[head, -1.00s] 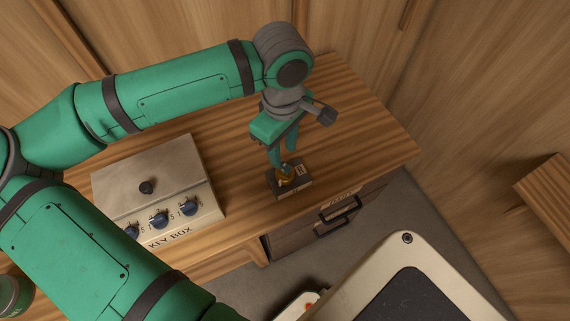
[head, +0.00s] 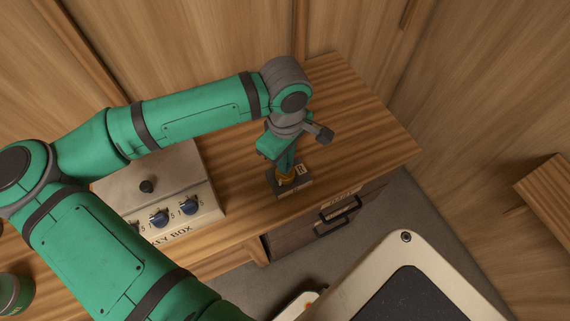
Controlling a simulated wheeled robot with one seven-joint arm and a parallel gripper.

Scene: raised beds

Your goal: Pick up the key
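A small brass-coloured thing, probably the key (head: 285,177), sits at a small dark block (head: 294,187) with a pale label on the wooden desk. My gripper (head: 286,168) points down at it from above, its fingertips at or very near the brass thing. The fingers overlap in this view and partly hide it, so I cannot tell whether they are closed on it. The key's full shape is not clear.
A metal key box (head: 172,185) with blue dials stands left of the block, partly behind my arm. A drawer (head: 335,212) with dark handles is in the desk front. A green can (head: 14,292) is at the lower left. The desk's right part is clear.

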